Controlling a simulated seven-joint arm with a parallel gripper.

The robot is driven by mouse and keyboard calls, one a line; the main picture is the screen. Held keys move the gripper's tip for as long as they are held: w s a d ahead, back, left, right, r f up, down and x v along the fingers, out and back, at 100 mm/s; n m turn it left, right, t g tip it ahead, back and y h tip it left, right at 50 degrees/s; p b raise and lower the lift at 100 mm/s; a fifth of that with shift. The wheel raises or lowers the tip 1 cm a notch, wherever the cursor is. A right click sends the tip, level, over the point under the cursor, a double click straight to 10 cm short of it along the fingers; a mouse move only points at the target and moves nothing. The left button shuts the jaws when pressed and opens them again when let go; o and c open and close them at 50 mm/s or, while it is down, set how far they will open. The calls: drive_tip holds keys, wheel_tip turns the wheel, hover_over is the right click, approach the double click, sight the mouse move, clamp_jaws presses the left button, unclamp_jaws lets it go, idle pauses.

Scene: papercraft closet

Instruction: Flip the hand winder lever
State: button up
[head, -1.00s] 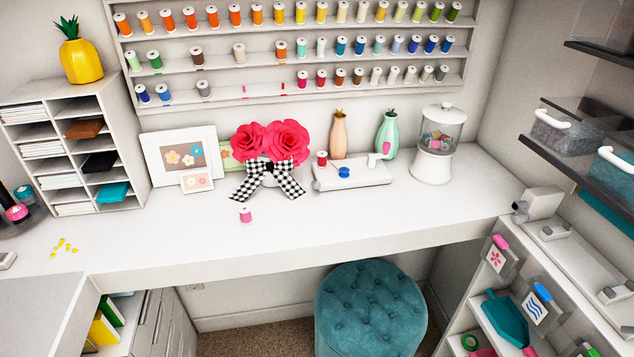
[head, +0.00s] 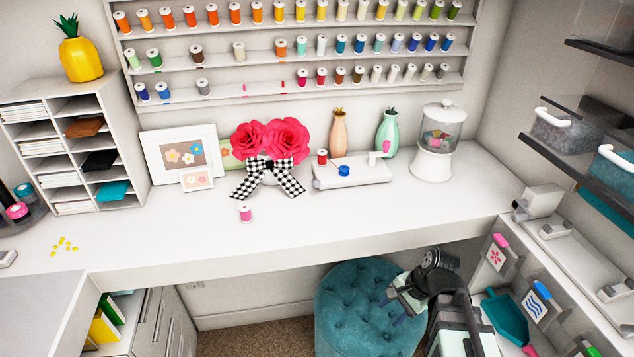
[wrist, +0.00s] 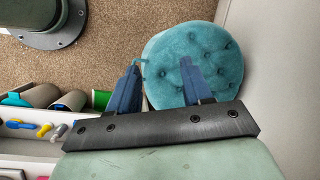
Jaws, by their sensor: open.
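The hand winder (head: 352,174) is a low white box on the desk, against the back wall. My gripper (head: 392,308) is at the lower right of the head view, below the desk's front edge and over the teal stool, well away from the winder. In the wrist view my gripper's two dark blue fingers (wrist: 163,75) are apart with nothing between them. The winder is not in the wrist view.
The teal tufted stool (head: 345,290) stands under the desk (head: 300,258). A pink spool (head: 245,213) stands in front; nearby desktop is clear.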

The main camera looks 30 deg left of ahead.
drive_tip(key=s+a+r+y, duration=0.1)
drive_tip(key=s+a+r, duration=0.2)
drive_tip(key=a+r, duration=0.6)
drive_tip(key=s+a+r+y, duration=0.1)
drive_tip(key=s+a+r, duration=0.25)
drive_tip(key=r, duration=0.95)
drive_tip(key=n+t+h, duration=0.3)
drive_tip(key=n+t, duration=0.3)
drive_tip(key=n, duration=0.4)
approach(317, 180)
drive_tip(key=x, duration=0.9)
drive_tip(key=shift+f, duration=0.3)
clamp_jaws()
